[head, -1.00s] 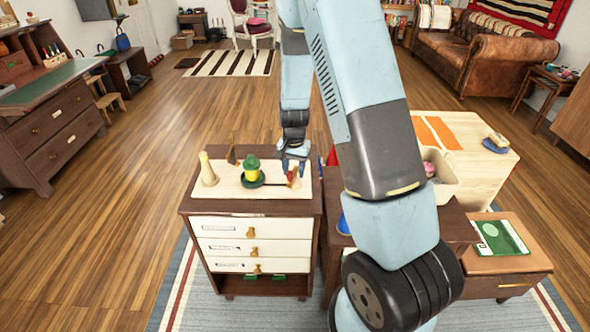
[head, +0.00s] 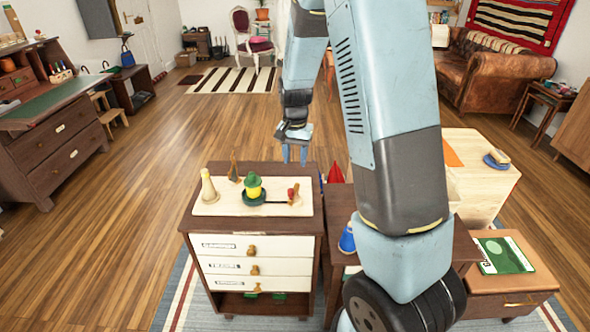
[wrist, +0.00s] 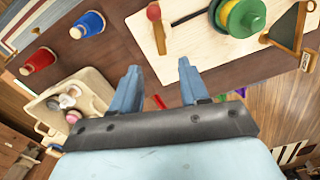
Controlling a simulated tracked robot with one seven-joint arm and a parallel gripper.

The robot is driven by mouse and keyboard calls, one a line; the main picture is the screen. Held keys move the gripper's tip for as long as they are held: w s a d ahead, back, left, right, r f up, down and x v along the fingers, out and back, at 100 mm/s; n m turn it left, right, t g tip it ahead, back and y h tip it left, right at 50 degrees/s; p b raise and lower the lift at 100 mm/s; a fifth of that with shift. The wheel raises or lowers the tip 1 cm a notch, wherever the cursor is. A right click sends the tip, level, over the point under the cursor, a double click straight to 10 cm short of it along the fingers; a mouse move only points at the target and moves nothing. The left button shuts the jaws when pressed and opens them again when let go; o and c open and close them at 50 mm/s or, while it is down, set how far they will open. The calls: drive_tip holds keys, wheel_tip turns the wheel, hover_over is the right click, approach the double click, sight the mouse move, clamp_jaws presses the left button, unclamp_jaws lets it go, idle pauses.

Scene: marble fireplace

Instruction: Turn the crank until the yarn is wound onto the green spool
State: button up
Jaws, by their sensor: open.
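The green spool (head: 253,190) stands on a pale board on top of a small cabinet, with yellow yarn around its middle. A dark crank arm extends to its right and ends in a red knob (head: 293,191). In the wrist view the spool (wrist: 240,15) is at the top right and the red knob (wrist: 153,12) at the top centre. My gripper (head: 294,155) is open and empty, above and behind the knob, apart from it. Its two fingers (wrist: 157,75) also show in the wrist view, with nothing between them.
A side table right of the cabinet holds a blue spool (head: 347,240) and a red cone (head: 335,173). Open floor lies behind the cabinet.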

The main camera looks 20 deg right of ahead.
drive_tip(key=shift+r, duration=0.9)
drive_tip(key=s+r+n+t, duration=0.3)
drive_tip(key=s+r, duration=1)
drive_tip(key=r, duration=0.4)
drive_tip(key=s+r+n+t, duration=0.1)
drive_tip(key=s+r, duration=0.1)
drive_tip(key=s, duration=0.5)
drive_tip(key=s+r+n+t, duration=0.1)
drive_tip(key=s+r+n, duration=0.1)
drive_tip(key=s, duration=0.6)
drive_tip(key=shift+d+r+n+t, duration=0.3)
drive_tip(key=shift+d+r, duration=0.05)
drive_tip(key=shift+r, duration=0.5)
